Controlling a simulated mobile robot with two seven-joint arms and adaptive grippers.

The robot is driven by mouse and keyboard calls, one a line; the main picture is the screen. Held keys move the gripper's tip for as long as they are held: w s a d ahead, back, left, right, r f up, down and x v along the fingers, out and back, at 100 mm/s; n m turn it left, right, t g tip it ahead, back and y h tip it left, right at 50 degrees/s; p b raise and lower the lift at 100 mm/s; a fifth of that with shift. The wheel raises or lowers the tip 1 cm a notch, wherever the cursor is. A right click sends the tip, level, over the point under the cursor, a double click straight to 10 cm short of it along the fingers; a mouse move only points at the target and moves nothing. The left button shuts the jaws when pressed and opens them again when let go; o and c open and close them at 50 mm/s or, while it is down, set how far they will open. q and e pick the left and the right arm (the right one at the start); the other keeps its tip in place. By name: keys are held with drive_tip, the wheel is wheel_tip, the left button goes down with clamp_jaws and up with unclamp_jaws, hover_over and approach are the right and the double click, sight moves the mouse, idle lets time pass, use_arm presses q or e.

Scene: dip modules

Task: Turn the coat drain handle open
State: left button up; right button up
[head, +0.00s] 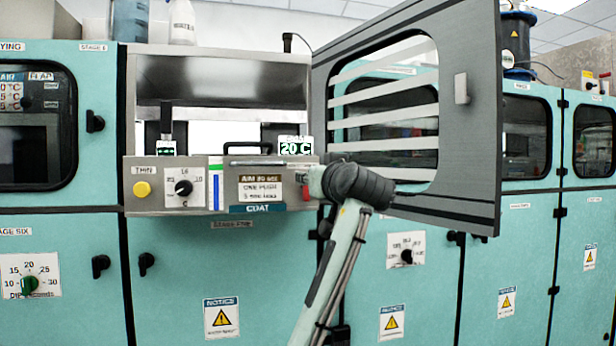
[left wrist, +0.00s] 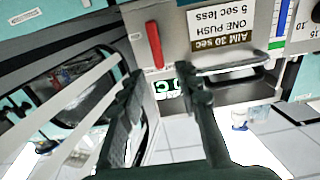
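The coat station's grey front panel (head: 225,195) carries a blue COAT label. A small red handle (head: 306,181) sits at its right end, partly hidden by my arm. In the left wrist view, which looks upside down, the red handle (left wrist: 155,45) stands upright in the picture on the panel, beside the AIM 30 sec label. My left gripper (left wrist: 161,80) is open, with a gap between its two dark fingers. The handle appears beyond the fingertips, in line with the gap; contact is not visible. In the head view the gripper fingers are hidden or unclear. My right gripper is not in view.
A grey windowed door (head: 485,130) hangs open at the right, close to my arm. A metal bar handle (left wrist: 235,65) juts from the panel close to the right finger in the wrist view. A yellow button (head: 142,189) and a THIN dial (head: 184,188) are at the panel's left.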

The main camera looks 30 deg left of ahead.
sight(306, 187)
use_arm(q)
drive_tip(key=x, duration=0.5)
drive_tip(key=shift+p, duration=0.3)
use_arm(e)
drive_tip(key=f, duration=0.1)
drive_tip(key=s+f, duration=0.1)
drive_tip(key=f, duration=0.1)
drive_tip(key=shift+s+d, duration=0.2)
use_arm(q)
drive_tip(key=shift+d, duration=0.1)
clamp_jaws()
